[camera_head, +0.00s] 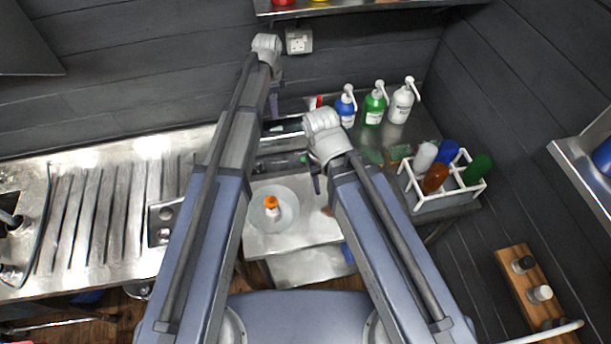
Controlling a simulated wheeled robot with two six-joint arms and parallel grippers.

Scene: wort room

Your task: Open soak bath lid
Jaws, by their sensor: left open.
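No bath lid is clearly recognisable. A long steel-edged box or recess (277,163) lies between my arms at the back, largely covered by them; I cannot tell whether it is the soak bath or how its lid stands. My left gripper (275,106) is open and empty, above the back of the counter near the wall. My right gripper (316,184) points down beside the low steel stand; only a dark finger shows, so its opening is unclear.
A pale round dish (284,221) with an orange-topped item (271,203) sits on the low steel stand (313,237). Pump bottles (374,106) stand at the back right, and a white caddy (443,198) holds several bottles. A ribbed steel drainer (100,215) fills the left.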

